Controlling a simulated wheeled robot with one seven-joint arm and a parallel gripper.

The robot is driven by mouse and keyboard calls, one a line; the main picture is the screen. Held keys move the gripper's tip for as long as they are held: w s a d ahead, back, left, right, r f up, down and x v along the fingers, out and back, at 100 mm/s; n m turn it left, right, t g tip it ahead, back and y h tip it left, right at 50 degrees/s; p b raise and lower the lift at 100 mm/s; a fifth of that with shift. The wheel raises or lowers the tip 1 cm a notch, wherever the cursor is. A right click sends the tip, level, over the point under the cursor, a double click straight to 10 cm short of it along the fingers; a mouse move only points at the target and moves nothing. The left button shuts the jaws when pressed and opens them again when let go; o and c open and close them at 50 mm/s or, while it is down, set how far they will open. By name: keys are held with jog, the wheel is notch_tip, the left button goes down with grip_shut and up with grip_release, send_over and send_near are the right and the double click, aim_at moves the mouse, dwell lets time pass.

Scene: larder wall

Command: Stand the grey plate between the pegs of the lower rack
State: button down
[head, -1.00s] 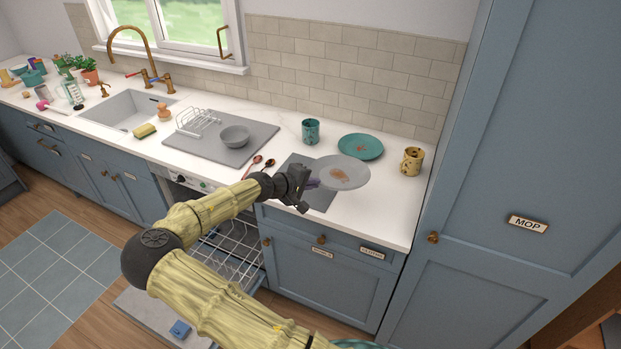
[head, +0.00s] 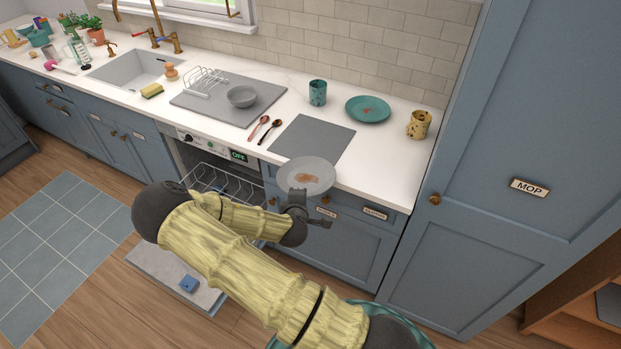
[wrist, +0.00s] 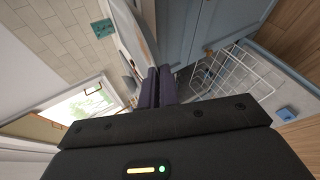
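The grey plate (head: 306,174), with a brown food smear on it, is held by its edge in my gripper (head: 298,196), in front of the counter edge and just right of the open dishwasher. In the wrist view the purple fingers (wrist: 159,87) are closed on the plate (wrist: 132,34), which shows nearly edge-on. The lower rack (head: 207,178), of white wire, stands out of the dishwasher, partly hidden by my arm in the head view. It also shows in the wrist view (wrist: 232,75), to the right of the fingers. Its pegs are hard to make out.
The dishwasher door (head: 150,258) lies open and low, with a blue block (head: 188,284) on it. On the counter are a grey mat (head: 312,138), two spoons (head: 264,130), a teal plate (head: 368,109), a teal mug (head: 318,93), a yellow mug (head: 419,124) and a grey bowl (head: 242,96).

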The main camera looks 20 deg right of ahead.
jog(key=s+a+f+n+y+b, duration=0.2)
jog(key=f+b, duration=0.3)
jog(key=f, duration=0.3)
jog(key=s+a+f+n+t+y+b, duration=0.1)
jog(key=s+a+f+n+y+b, duration=0.2)
jog(key=f, duration=0.5)
jog(key=shift+s+a+f+b, duration=0.3)
jog(key=shift+s+a+b, duration=0.3)
jog(key=shift+b, duration=0.4)
jog(key=shift+w+a, duration=0.2)
